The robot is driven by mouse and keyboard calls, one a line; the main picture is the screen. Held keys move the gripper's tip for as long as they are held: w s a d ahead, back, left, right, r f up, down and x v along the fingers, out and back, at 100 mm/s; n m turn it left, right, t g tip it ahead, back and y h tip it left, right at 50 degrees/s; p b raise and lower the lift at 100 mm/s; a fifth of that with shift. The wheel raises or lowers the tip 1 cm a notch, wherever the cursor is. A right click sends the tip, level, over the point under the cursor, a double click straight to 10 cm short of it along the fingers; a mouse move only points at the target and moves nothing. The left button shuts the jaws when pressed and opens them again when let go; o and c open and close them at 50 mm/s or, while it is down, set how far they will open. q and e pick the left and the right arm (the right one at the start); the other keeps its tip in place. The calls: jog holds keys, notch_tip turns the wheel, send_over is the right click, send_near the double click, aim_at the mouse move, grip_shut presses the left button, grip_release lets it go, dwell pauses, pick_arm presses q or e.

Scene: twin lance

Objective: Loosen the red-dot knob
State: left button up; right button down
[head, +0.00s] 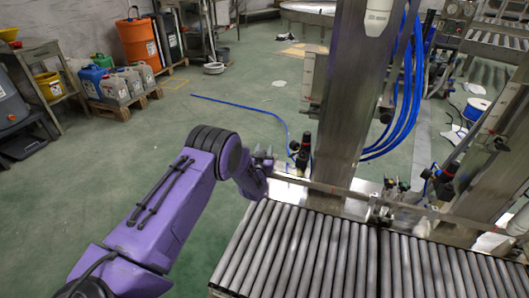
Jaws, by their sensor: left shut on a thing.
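My purple left arm comes in from the left, and its gripper (264,161) is at the left end of the metal guide rail (340,191), above the far left corner of the roller conveyor. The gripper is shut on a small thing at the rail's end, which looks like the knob. The gripper hides most of it, and I cannot make out a red dot. A black fitting with a small red part (294,146) stands just right of the gripper, apart from it. My right gripper is not in view.
The roller conveyor (300,248) fills the lower right. A steel column (346,95) with blue hoses (405,90) rises behind the rail. Another black fitting (447,172) is at the right. The green floor (200,125) left of the conveyor is mostly clear; drums and canisters (105,84) stand far back left.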

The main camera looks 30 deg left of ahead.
pick_arm(q)
jog(key=shift+r, duration=0.1)
jog(key=o, duration=1)
jog(key=shift+o, duration=0.2)
jog(key=p+v, duration=0.2)
jog(key=v, duration=0.8)
jog(key=shift+s+d, duration=0.15)
jog(key=shift+s, duration=0.1)
